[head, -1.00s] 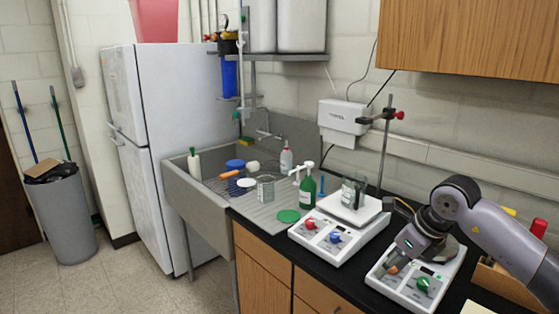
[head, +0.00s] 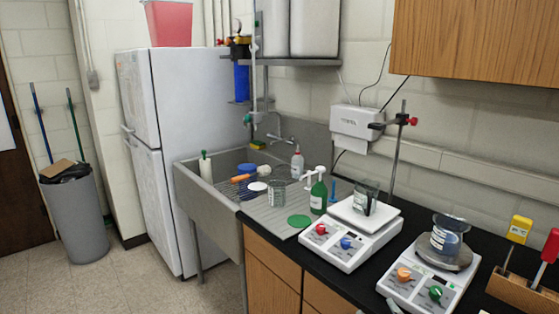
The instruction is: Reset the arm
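Neither of my grippers can be made out in the head view. A small grey piece (head: 393,306) shows at the bottom edge, in front of the right hot plate; I cannot tell if it is part of my arm. The right hot plate (head: 408,291), white with an orange and a green knob, carries a glass beaker (head: 447,238) with blue in it, standing upright on its round top. Nothing of mine touches the beaker.
The left hot plate (head: 333,251) carries another beaker (head: 366,197). A green bottle (head: 318,196) and a green disc (head: 299,221) are beside the sink (head: 212,212). A wooden rack (head: 522,292) with yellow- and red-handled tools is at the right. A stand rod (head: 398,150) rises behind.

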